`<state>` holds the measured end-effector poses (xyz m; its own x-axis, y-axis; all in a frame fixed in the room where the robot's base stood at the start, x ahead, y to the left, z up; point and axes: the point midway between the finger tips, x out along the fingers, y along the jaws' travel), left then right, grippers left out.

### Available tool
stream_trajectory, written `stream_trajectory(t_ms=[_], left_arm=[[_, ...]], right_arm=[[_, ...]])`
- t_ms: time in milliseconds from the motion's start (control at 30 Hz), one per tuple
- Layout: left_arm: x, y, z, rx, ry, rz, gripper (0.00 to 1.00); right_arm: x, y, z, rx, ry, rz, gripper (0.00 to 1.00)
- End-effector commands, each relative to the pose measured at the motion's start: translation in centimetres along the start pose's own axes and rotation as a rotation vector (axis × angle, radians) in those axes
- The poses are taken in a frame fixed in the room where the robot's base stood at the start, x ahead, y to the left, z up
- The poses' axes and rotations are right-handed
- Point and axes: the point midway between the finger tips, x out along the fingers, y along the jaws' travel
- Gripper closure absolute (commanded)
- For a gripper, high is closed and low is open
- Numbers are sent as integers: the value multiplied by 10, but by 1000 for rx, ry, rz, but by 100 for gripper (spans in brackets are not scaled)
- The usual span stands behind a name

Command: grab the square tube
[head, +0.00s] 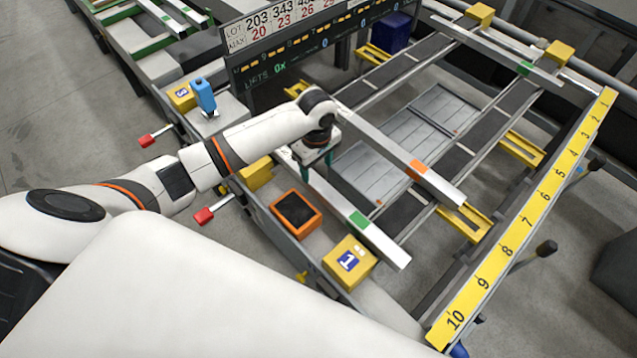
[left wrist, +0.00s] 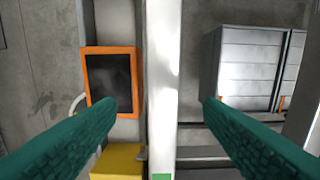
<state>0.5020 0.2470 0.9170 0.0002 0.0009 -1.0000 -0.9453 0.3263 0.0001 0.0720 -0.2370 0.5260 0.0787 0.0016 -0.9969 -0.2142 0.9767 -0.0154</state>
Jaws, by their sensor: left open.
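A long white square tube with a green band (head: 378,240) lies across the near part of the runout table. My left gripper (head: 316,165) is open above its far part, with green fingers pointing down. In the left wrist view the tube (left wrist: 163,75) runs straight between the two spread fingertips (left wrist: 159,104), with a gap on each side. I cannot tell how far above the tube the fingertips are. A second white tube, with an orange band (head: 436,182), lies parallel to its right. A third, with a green band (head: 500,55), lies farther back. My right gripper is not in view.
An orange-rimmed dark tray (head: 318,222) and a yellow block marked 1 (head: 347,262) stand left of the near tube. A yellow numbered scale (head: 522,225) runs along the right side. A dark display board (head: 300,55) stands behind my left arm.

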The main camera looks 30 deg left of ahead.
Motion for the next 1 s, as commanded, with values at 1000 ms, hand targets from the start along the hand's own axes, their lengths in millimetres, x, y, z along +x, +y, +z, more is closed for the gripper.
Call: stream_trajectory(t_ms=[1000], left_arm=[[70,-1,-2,3,0,-3,63]], right_arm=[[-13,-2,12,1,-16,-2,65]])
